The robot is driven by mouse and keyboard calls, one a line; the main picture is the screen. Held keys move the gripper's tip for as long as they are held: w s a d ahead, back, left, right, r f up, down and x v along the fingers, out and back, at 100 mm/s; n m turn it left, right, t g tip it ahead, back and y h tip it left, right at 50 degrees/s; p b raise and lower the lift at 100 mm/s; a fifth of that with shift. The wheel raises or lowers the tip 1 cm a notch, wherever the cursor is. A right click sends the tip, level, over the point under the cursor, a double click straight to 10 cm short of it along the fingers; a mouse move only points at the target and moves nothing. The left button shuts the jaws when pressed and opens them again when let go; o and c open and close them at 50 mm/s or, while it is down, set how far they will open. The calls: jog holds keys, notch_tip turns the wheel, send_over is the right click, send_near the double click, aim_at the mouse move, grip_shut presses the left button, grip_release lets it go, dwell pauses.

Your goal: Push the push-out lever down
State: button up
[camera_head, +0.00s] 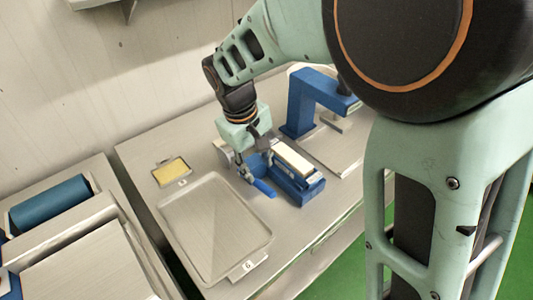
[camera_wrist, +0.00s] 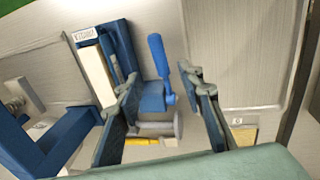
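The push-out lever is a blue handle (camera_head: 264,187) on the side of a blue fixture (camera_head: 311,186) that holds a long cream bar (camera_head: 293,158). In the wrist view the lever (camera_wrist: 158,57) is seen lengthwise, and its tilt is hard to tell. My gripper (camera_wrist: 164,82) is open and empty, with one finger on each side of the lever's line of sight. In the head view my gripper (camera_head: 247,158) hangs just behind the lever, by its pivot end. Contact cannot be told, and the fingertips are partly hidden there.
A shallow metal tray (camera_head: 207,222) lies in front of the lever. A small tray with a yellow slab (camera_head: 171,172) sits at left. A blue press frame (camera_head: 302,101) stands behind the fixture at right. Another bench (camera_head: 85,265) with a blue roll is at far left.

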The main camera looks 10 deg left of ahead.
aim_at(264, 186)
jog(key=f, duration=0.3)
jog(key=w+d+f, duration=0.1)
jog(key=f, duration=0.6)
jog(key=shift+w+d+p, duration=0.2)
jog(key=shift+w+p, duration=0.1)
jog(key=shift+p, duration=0.1)
jog(key=shift+c, duration=0.2)
grip_shut()
